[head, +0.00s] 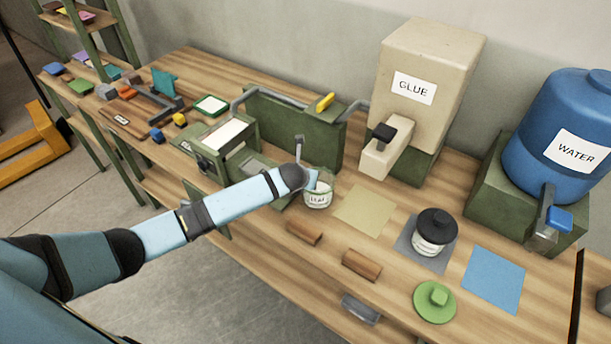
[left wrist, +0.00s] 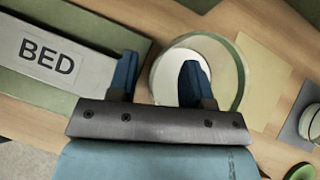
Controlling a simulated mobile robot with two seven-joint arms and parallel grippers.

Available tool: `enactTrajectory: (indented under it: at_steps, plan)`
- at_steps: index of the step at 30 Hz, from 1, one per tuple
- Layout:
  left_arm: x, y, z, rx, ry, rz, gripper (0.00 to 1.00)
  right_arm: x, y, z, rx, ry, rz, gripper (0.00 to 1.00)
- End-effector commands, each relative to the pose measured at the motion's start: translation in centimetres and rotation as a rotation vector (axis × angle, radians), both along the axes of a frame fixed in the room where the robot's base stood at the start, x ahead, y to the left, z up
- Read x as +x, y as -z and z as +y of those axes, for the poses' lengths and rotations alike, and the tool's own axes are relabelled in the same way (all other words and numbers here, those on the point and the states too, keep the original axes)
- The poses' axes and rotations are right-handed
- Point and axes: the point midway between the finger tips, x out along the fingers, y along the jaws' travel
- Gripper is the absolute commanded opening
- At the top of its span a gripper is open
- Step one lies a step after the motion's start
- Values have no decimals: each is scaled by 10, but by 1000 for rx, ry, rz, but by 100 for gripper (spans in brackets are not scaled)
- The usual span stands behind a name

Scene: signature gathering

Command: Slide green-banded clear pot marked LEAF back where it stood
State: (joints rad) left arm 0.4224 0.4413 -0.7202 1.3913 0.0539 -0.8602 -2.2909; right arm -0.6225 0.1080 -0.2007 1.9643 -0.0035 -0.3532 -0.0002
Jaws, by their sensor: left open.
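The clear pot marked LEAF (head: 318,200) stands upright and lidless on the bench, just left of the tan mat (head: 365,209). Its round green rim and pale inside show in the left wrist view (left wrist: 226,62). My left gripper (head: 309,180) is open at the pot's left side. In the left wrist view the open gripper (left wrist: 160,80) has one finger over the pot's mouth and the other outside its left wall, beside the part marked BED (left wrist: 50,58). I cannot tell whether either finger touches the wall. My right gripper is not in view.
A black-lidded pot (head: 432,232) stands on a grey mat (head: 408,246), right of the tan mat. A green lid (head: 435,302), blue mat (head: 493,280) and two wooden blocks (head: 304,232) lie nearby. The GLUE dispenser (head: 430,75) and WATER barrel (head: 565,130) stand behind.

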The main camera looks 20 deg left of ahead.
Motion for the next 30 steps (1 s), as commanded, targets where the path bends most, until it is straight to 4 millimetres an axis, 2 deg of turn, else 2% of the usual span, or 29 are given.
enactTrajectory:
  at_steps: [5,8,21,30]
  plan:
    - [-5,-5,0,-1,1,-1,46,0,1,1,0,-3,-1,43]
    - [-15,-14,0,2,3,-3,46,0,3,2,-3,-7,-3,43]
    - [-82,-81,-4,1,3,-1,46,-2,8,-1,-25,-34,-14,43]
    - [-98,-97,-5,0,0,1,46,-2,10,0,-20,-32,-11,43]
